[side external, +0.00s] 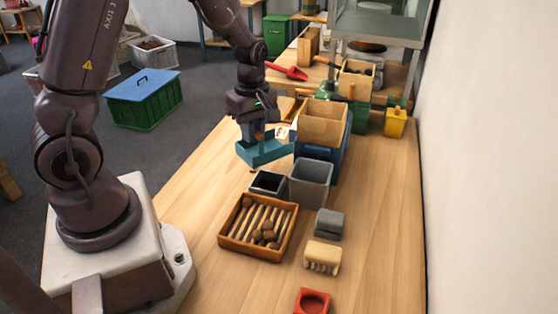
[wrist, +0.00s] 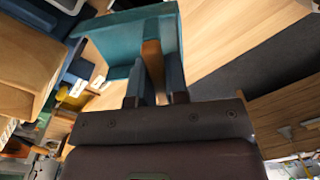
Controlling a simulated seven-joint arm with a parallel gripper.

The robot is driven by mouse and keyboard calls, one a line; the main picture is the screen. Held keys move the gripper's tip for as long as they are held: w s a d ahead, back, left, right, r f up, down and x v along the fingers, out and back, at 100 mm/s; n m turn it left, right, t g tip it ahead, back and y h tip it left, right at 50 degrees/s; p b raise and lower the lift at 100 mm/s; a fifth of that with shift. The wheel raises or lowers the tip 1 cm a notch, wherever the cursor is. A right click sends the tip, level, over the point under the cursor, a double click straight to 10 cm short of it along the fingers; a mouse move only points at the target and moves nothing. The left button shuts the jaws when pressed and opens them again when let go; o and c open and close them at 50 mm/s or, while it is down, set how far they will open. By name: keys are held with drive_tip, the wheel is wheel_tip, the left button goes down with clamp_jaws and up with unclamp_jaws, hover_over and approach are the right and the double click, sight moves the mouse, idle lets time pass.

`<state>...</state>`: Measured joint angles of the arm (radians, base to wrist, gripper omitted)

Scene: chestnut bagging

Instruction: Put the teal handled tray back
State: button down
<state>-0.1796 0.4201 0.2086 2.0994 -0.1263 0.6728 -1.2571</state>
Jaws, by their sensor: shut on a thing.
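The teal handled tray (side external: 264,153) is at the left edge of the wooden table, in front of and left of the wooden box on the blue base. In the wrist view the teal tray (wrist: 122,48) fills the upper middle. My gripper (side external: 257,138) is above the tray, pointing down. In the wrist view my gripper (wrist: 160,85) has its two fingers closed around the tray's upright handle part, with a brown strip between them. Whether the tray's underside touches the table is hard to tell.
A wooden box (side external: 322,122) on a blue base stands right of the tray. A grey bin (side external: 310,182), a small dark bin (side external: 267,184) and a wooden tray of sticks and chestnuts (side external: 232,240) stand nearer.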

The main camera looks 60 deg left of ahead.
drive_tip(key=m, duration=0.2)
drive_tip(key=a+m, duration=0.1)
drive_tip(key=m, duration=0.1)
drive_tip(key=a+m, duration=0.1)
drive_tip(key=m, duration=0.1)
drive_tip(key=shift+w+a+r, duration=0.1)
drive_tip(key=shift+w+r, duration=0.05)
drive_tip(key=shift+r, duration=0.25)
drive_tip(key=m, duration=0.2)
drive_tip(key=a+m, duration=0.1)
drive_tip(key=m, duration=0.1)
drive_tip(key=shift+r, duration=0.2)
drive_tip(key=m, duration=0.3)
drive_tip(key=shift+w+a+r+m, duration=0.1)
drive_tip(key=shift+a+r+m, duration=0.1)
drive_tip(key=shift+a+m, duration=0.2)
drive_tip(key=shift+w+a+f+m, duration=1.15)
drive_tip(key=shift+w+f+m, duration=0.9)
drive_tip(key=shift+m, duration=0.45)
drive_tip(key=shift+w+a+f+m, duration=1.1)
drive_tip(key=shift+w+f+m, duration=1)
drive_tip(key=shift+m, duration=0.4)
drive_tip(key=shift+w+a+f+m, duration=1.15)
drive_tip(key=shift+w+f+m, duration=0.9)
drive_tip(key=shift+m, duration=0.45)
